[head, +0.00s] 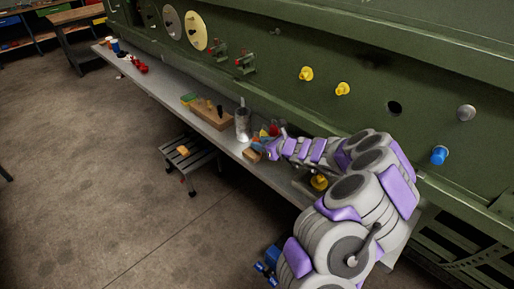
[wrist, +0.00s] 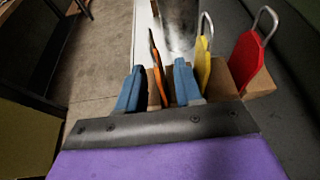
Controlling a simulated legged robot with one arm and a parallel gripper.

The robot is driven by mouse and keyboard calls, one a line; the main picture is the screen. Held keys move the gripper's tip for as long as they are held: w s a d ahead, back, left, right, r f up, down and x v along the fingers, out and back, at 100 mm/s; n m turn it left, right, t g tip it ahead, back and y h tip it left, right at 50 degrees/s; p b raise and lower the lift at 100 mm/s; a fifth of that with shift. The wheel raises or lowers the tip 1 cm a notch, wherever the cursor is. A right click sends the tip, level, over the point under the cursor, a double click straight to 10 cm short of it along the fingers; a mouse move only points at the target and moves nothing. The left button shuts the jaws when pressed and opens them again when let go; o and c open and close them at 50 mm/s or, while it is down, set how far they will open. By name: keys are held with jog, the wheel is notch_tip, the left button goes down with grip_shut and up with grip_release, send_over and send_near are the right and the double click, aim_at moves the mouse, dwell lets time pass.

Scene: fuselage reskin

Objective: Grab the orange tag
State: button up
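The orange tag (wrist: 158,78) stands edge-on in the wrist view, a thin upright plate with a dark upper edge. My gripper (wrist: 158,66) has one blue finger on each side of it, with visible gaps between fingers and tag. A brown wooden holder (wrist: 222,82) shows behind and beside the fingers; the tag's lower part is hidden by the gripper. In the head view my gripper (head: 268,146) is at the small tag group on the bench, where I cannot pick out the orange tag.
A yellow tag (wrist: 203,66) stands close right of the right finger, and a red tag (wrist: 246,64) further right, both with metal loops. A metal cylinder (head: 242,124) and wooden block (head: 212,118) share the narrow bench (head: 180,98). The green fuselage panel (head: 300,45) rises behind.

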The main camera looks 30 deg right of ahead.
jog(key=x, duration=0.2)
jog(key=b+x, duration=0.1)
jog(key=x, duration=0.1)
jog(key=shift+s+f, duration=0.1)
jog(key=shift+f, duration=0.15)
jog(key=shift+w, duration=0.35)
grip_shut()
